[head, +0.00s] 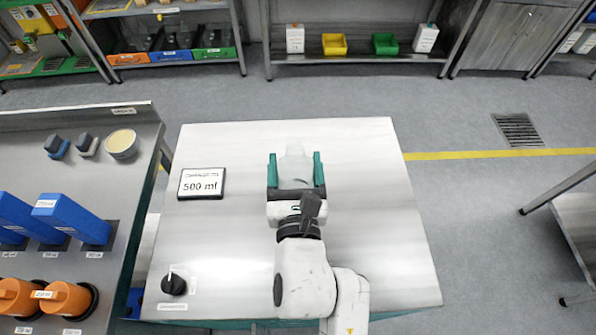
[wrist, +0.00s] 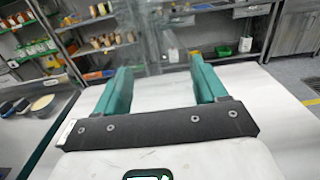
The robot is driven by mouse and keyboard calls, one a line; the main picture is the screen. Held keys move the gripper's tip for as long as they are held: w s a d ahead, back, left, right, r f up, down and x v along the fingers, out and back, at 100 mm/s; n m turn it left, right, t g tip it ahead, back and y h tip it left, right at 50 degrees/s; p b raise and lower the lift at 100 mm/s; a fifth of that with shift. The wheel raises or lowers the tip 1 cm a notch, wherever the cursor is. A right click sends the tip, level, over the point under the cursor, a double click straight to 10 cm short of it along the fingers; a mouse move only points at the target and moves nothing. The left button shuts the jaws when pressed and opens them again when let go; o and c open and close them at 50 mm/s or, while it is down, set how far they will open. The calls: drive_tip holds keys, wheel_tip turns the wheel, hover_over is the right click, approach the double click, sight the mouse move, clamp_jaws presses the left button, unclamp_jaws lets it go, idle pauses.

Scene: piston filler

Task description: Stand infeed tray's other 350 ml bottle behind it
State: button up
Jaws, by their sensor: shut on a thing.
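My gripper (head: 295,156) reaches out over the steel table (head: 380,220), its two green fingers pointing away from me. It is shut on a clear, pale bottle (head: 295,170), one finger on each side. The wrist view shows the see-through bottle (wrist: 157,38) rising between the fingers (wrist: 158,68), faint against the shelves. Whether its base touches the table is hidden by the gripper. I cannot make out the infeed tray or another bottle.
A black-framed sign reading 500 ml (head: 201,183) and a black knob (head: 174,284) are on the table's left. A left-hand bench holds blue blocks (head: 72,217), orange cylinders (head: 66,298) and a round dish (head: 121,144). The table's right side is clear.

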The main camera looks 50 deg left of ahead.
drive_tip(key=shift+w+a+f+b, duration=0.45)
drive_tip(key=shift+f+b, duration=0.25)
drive_tip(key=shift+f, duration=0.6)
drive_tip(key=shift+w+a+f+b, duration=0.35)
drive_tip(key=shift+w+f+b, duration=0.25)
drive_tip(key=shift+f, duration=0.65)
drive_tip(key=shift+w+a+f+b, duration=0.4)
drive_tip(key=shift+f+b, duration=0.35)
drive_tip(key=shift+f, duration=0.55)
drive_tip(key=shift+f, duration=0.2)
drive_tip(key=o, duration=1)
drive_tip(key=shift+o, duration=0.2)
